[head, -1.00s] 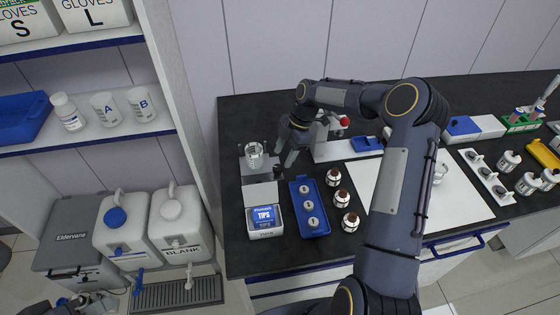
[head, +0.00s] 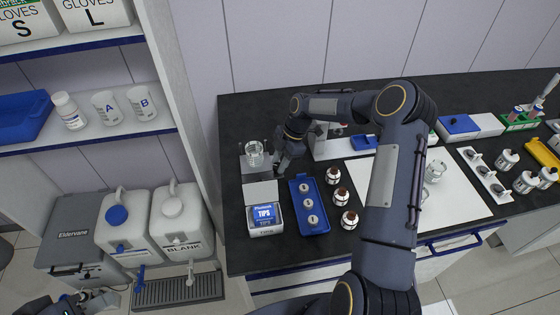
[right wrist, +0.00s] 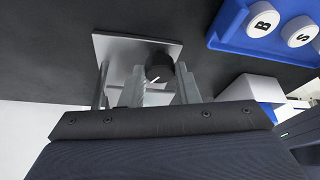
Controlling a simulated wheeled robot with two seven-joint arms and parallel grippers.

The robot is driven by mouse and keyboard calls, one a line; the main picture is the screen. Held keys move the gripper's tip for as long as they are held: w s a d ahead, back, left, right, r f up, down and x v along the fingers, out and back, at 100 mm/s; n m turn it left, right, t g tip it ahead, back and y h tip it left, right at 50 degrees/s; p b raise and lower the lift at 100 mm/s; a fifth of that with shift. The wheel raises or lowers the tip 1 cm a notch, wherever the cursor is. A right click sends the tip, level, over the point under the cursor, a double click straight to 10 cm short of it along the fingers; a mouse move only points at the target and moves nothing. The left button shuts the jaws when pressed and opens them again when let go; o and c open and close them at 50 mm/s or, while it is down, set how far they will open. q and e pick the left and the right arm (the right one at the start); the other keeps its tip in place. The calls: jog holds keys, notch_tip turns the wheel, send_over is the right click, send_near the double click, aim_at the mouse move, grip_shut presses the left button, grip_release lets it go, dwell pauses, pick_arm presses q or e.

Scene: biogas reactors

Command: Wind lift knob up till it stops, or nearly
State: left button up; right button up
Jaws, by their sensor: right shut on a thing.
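The lift knob (right wrist: 159,66) is black with a white mark and shows in the right wrist view, in front of a grey lift plate (right wrist: 112,48). The fingers of my right gripper (right wrist: 160,85) are on either side of the knob and shut on it. In the head view, my right gripper (head: 279,158) is at the right side of the lift (head: 243,163), and the knob is hidden there. A glass beaker (head: 254,154) stands on the lift. My left gripper (head: 100,300) is at the lower left, away from the bench; its jaw opening is unclear.
Several brown-topped bottles (head: 341,197) stand right of the tray. A shelf unit (head: 180,120) rises left of the bench.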

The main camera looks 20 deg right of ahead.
jog(key=shift+f+m+t+b, duration=0.15)
jog(key=shift+m+t+b, duration=0.15)
jog(key=shift+m+b, duration=0.6)
jog(key=m+t+b, duration=0.1)
jog(key=m+b, duration=0.1)
jog(key=b, duration=0.2)
jog(key=shift+s+m, duration=0.1)
jog(key=shift+m, duration=0.2)
jog(key=shift+s+a+m+t+h+b, duration=0.1)
jog(key=shift+m+t+h+b, duration=0.5)
jog(key=shift+m+b, duration=1)
jog(key=shift+r, duration=0.2)
jog(key=o, duration=1)
jog(key=shift+c, duration=0.2)
jog(key=v, duration=0.7)
jog(key=shift+s+r+b, duration=0.15)
jog(key=shift+r+b, duration=0.2)
